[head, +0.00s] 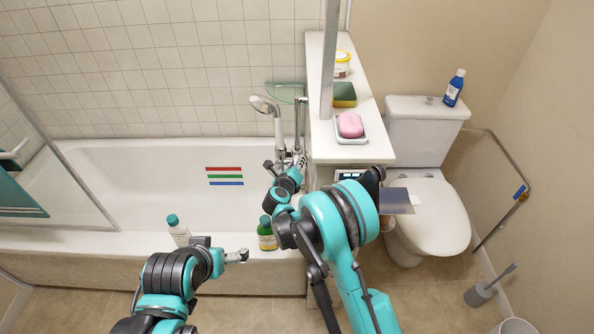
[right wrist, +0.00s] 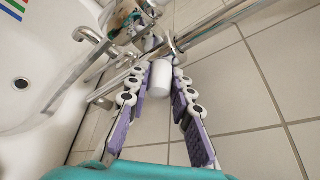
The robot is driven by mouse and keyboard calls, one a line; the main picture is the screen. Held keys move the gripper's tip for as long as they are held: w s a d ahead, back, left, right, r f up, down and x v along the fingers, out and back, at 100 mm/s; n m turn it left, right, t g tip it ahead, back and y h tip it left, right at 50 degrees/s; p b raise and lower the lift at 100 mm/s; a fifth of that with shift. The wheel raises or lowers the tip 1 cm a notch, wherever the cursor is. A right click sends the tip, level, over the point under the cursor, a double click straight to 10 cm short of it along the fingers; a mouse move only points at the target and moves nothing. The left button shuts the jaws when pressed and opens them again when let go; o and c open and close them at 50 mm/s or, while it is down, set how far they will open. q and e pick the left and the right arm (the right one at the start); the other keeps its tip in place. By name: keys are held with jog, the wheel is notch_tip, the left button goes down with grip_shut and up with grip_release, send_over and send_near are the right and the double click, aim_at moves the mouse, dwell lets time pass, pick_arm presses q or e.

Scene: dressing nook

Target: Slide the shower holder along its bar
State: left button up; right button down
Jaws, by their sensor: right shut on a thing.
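The shower bar (head: 300,125) stands upright against the tiled wall at the tub's right end. The shower head (head: 263,105) sits beside it, left of the bar, tilted. My right gripper (head: 281,157) is at the bar's lower part. In the right wrist view, the fingers of my right gripper (right wrist: 160,82) are on both sides of a white rounded piece, the shower holder (right wrist: 160,73), and shut on it. In the head view my gripper and arm partly hide that spot. My left gripper (head: 240,256) is low in front of the tub, away from the bar; its jaw is too small to judge.
The white bathtub (head: 120,165) has bottles (head: 177,231) (head: 266,234) on its front rim. A ledge (head: 322,140) with a pink soap (head: 350,124) stands right of the bar. The toilet (head: 430,205) is farther right. A faucet (right wrist: 92,38) is near my right gripper.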

aim_at(297, 156)
jog(key=shift+r+p, duration=0.45)
jog(key=shift+r, duration=1.3)
jog(key=c, duration=1.3)
grip_release()
jog(key=v, duration=1.2)
jog(key=shift+f, duration=0.15)
